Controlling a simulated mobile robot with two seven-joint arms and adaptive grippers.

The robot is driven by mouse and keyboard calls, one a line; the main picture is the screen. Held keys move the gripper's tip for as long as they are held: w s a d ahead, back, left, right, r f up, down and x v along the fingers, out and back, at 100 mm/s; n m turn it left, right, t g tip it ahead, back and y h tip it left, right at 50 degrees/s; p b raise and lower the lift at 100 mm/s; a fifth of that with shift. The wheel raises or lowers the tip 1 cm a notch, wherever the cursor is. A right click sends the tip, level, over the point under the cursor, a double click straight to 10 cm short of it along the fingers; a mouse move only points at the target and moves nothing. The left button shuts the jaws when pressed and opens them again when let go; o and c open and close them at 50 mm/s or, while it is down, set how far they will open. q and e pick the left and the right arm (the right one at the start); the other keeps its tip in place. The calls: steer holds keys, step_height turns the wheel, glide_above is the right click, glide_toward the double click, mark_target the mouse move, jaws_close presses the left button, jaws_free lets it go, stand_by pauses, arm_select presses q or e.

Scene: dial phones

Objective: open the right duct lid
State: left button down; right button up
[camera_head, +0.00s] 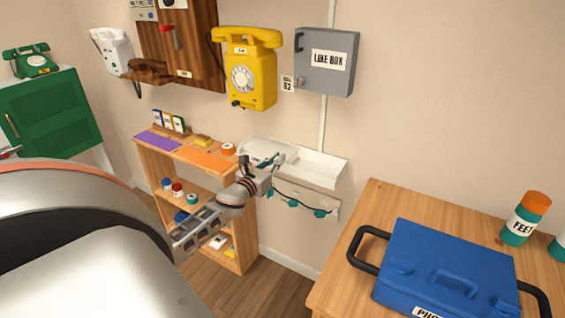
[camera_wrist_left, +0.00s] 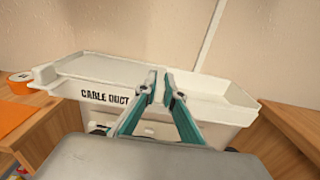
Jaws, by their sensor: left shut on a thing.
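The white cable duct (camera_head: 318,163) is fixed to the wall; in the left wrist view its front reads "CABLE DUCT" (camera_wrist_left: 104,98). Its left section (camera_wrist_left: 105,70) has a flat, rimmed top. Its right section (camera_wrist_left: 215,98) looks like a shallow recess with raised walls; I cannot tell whether a lid lies in it. My left gripper (camera_head: 263,164) is at the middle of the duct, where the sections meet. Its teal fingers (camera_wrist_left: 161,86) are shut on a narrow white part between them, which I cannot identify as lid edge or divider. My right gripper is not in view.
A cable with teal clips (camera_head: 294,203) hangs below the duct. A wooden shelf (camera_head: 245,216) with small items stands left of it. A wooden table (camera_head: 379,195) with a blue case (camera_head: 450,262) stands at right. A yellow phone (camera_head: 250,72) and grey box (camera_head: 318,79) hang above.

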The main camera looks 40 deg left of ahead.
arm_select(q)
steer(key=c, duration=2.1)
jaws_free()
steer(key=shift+c, duration=0.2)
steer(key=v, duration=1.2)
steer(key=shift+s+f, duration=0.15)
